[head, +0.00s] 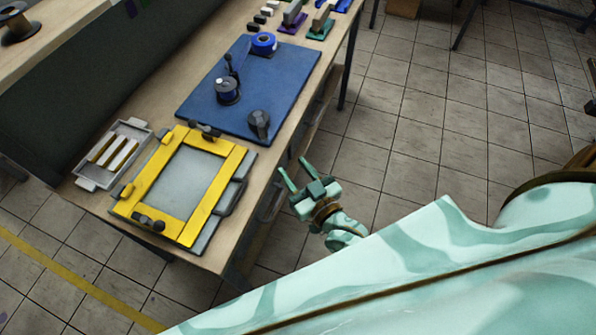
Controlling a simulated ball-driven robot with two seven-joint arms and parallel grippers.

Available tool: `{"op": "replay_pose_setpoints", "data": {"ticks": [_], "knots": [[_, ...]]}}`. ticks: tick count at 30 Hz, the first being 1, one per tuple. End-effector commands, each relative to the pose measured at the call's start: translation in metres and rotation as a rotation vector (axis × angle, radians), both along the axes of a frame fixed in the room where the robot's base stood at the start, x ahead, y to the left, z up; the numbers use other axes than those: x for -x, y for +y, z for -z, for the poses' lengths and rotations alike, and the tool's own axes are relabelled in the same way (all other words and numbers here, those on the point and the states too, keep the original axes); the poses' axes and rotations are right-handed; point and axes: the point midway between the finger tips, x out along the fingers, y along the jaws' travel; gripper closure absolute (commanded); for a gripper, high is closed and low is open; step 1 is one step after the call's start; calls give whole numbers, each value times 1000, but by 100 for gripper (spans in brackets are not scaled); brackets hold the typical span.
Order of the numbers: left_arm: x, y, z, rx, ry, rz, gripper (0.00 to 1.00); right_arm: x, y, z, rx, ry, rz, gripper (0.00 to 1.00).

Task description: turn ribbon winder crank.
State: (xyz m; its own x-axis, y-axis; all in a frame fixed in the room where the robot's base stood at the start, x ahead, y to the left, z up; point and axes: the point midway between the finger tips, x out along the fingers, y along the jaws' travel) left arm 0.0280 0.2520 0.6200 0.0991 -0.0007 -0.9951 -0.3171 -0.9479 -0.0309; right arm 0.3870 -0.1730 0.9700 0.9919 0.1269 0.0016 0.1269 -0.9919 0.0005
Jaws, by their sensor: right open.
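A dark winder-like device (228,91) with a spool and an upright arm stands on the blue mat (205,108) on the table. A second dark device with a round top (259,120) stands near the mat's front right edge. I cannot tell for sure which part is the crank. My right gripper (292,166) is open and empty, off the table's right edge and apart from both devices. Its two green fingers point up toward the table. My left gripper is not in view.
A yellow frame (232,167) with black clamps lies in front of the mat. A grey tray (139,126) with pale bars lies left of it. A blue roll (264,43) sits on the mat's far end, with stamp-like tools (293,17) beyond. Tiled floor (420,130) is open at right.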

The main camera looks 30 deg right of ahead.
Motion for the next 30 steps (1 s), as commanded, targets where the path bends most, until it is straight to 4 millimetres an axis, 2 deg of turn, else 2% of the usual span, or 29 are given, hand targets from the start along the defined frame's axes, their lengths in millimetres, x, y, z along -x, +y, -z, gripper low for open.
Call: {"op": "replay_pose_setpoints", "data": {"ticks": [3,10,11,15,20,23,27,30], "knots": [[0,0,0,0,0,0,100,7,-1,0,0,-1,0,59],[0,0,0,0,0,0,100,8,-1,0,0,-1,0,59],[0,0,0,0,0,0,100,8,-1,0,0,-1,0,62],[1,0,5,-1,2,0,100,-2,-9,-2,36,-25,-21,100],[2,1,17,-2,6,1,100,-21,-30,-1,136,-72,-163,100],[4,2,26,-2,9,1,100,-30,-52,0,-53,-19,-282,100],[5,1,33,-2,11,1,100,-32,-83,3,-519,173,-360,100],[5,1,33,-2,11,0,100,-29,-96,4,-874,315,-350,100]]}}
